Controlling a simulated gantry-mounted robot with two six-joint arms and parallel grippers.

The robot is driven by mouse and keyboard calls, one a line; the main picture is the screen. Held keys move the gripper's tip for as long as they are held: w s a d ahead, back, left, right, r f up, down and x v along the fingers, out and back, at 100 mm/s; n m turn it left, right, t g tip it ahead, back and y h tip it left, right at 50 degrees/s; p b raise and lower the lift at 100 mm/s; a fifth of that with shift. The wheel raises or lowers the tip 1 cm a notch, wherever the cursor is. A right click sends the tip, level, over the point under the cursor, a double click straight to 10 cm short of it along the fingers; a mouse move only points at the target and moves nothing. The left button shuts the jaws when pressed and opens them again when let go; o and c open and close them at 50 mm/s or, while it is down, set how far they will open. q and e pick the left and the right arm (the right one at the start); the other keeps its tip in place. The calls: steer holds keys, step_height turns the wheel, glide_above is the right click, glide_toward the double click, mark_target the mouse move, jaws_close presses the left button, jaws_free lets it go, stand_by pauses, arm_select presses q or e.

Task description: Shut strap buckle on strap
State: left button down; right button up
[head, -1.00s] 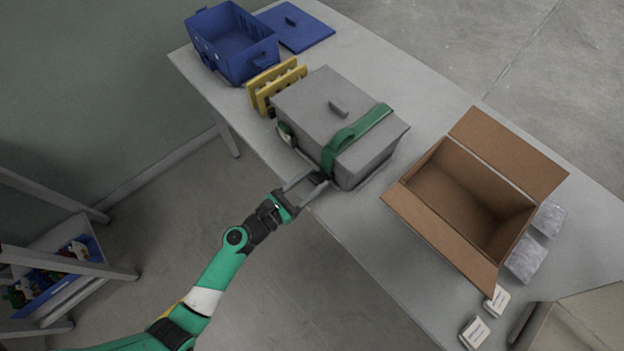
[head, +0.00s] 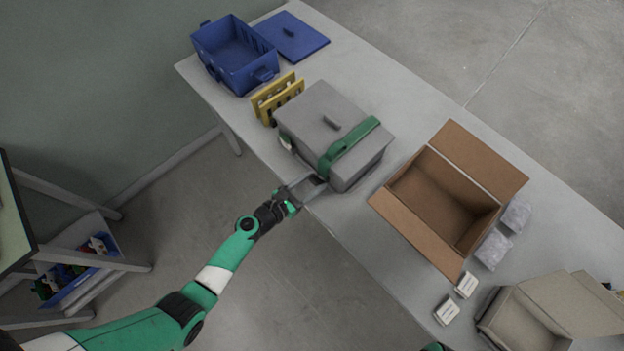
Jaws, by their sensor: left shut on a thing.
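A grey lidded box (head: 308,112) with a handle on its lid stands on the table near its front edge. A green strap (head: 352,142) runs over the lid near its right end and down the front side. My left gripper (head: 318,181) is at the foot of the box's front face, shut on the lower part of the strap, where the strap buckle seems to be. The buckle itself is too small and too covered by the fingers to make out. My right gripper is not in view.
A yellow rack (head: 262,103), a blue crate (head: 222,62) and a blue lid (head: 308,42) are behind the box. An open cardboard box (head: 415,222) is to its right, with clear plastic packs (head: 492,250), small white boxes (head: 446,311) and a beige box (head: 520,325) beyond.

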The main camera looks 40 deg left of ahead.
arm_select(q)
steer(key=shift+c, duration=1.4)
jaws_free()
steer(key=p+v, duration=0.3)
steer(key=v, duration=0.8)
steer(key=shift+s, duration=0.3)
steer(key=shift+r, duration=0.1)
steer(key=shift+c, duration=0.2)
